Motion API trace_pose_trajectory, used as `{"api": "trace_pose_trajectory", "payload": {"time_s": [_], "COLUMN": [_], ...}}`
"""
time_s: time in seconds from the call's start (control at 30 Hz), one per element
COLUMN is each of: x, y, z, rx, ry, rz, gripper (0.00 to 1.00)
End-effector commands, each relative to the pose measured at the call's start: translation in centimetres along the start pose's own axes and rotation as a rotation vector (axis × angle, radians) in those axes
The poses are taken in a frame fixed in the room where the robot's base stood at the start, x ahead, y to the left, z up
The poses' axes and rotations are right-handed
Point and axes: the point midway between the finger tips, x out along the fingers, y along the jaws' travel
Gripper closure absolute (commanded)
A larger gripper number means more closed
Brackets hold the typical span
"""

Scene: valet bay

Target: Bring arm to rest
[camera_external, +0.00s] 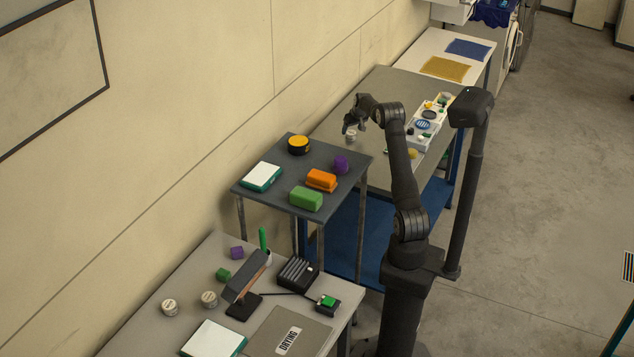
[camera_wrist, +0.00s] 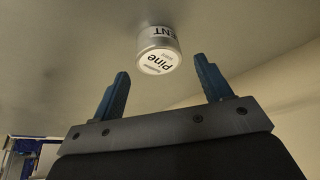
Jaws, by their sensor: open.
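My arm (camera_external: 403,180) rises from its dark base and bends over toward the long grey table (camera_external: 376,86). My gripper (camera_external: 349,124) hangs above that table near its front left part. In the wrist view my gripper (camera_wrist: 162,88) has its two blue fingers wide apart with nothing between them. A round tin (camera_wrist: 159,52) with a white lid reading "pine" stands on the grey surface beyond the fingertips, apart from them. In the external view the tin (camera_external: 351,137) shows just below my gripper.
A dark side table (camera_external: 278,208) close by holds a yellow-black round item (camera_external: 298,145), a purple piece (camera_external: 340,165), an orange box (camera_external: 321,180), a green box (camera_external: 306,199) and a white-teal box (camera_external: 261,176). A dark post (camera_external: 473,190) stands beside my arm.

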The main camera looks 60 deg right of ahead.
Motion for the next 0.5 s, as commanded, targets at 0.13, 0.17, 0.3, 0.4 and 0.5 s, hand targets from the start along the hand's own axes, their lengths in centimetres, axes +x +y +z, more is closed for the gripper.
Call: {"api": "trace_pose_trajectory", "payload": {"time_s": [0.13, 0.17, 0.3, 0.4, 0.5], "x": [-2.8, -3.2, -5.2, -6.7, -8.1], "y": [0.6, 1.0, 2.7, 4.0, 5.2], "z": [-0.5, -0.2, 0.8, 1.6, 2.3], "rx": [0.003, 0.004, 0.003, 0.004, 0.003], "ry": [0.0, -0.001, -0.001, -0.001, 0.0], "rz": [0.001, 0.001, 0.002, 0.001, 0.002], "gripper": [0.29, 0.29, 0.29, 0.29, 0.29]}}
